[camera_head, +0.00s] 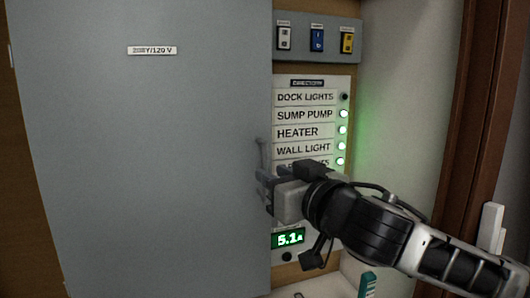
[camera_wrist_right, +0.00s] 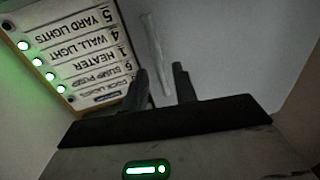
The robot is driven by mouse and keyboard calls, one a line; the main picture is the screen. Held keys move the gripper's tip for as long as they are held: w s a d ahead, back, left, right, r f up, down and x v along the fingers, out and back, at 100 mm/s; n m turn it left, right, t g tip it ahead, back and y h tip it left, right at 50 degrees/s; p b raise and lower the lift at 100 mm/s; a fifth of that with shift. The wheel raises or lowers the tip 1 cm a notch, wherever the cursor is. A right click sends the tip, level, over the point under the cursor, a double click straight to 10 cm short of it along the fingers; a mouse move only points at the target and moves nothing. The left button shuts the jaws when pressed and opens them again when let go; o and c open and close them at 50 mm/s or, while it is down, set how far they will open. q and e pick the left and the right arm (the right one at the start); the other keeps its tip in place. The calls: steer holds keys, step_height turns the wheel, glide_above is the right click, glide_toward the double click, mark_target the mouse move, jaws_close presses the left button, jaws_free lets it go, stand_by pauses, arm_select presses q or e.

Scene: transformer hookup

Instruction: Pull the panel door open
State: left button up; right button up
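The grey panel door (camera_head: 150,170) fills the left half of the head view, with a small label near its top. A slim upright handle (camera_head: 262,155) stands near its right edge; it shows as a pale bar in the right wrist view (camera_wrist_right: 154,50). My right gripper (camera_head: 264,182) is at the handle, partly hiding its lower part. In the right wrist view the two dark fingers (camera_wrist_right: 162,88) are apart, with the handle's near end in the gap between them. I cannot tell whether either finger touches it. My left gripper is out of view.
Right of the door is a white directory board (camera_head: 305,120) with labels and green lights. Above it is a grey strip (camera_head: 318,40) with several switches. A brown door frame (camera_head: 480,110) stands at the far right.

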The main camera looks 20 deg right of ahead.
steer(key=shift+p+x, duration=0.35)
steer(key=shift+x, duration=1.75)
jaws_close()
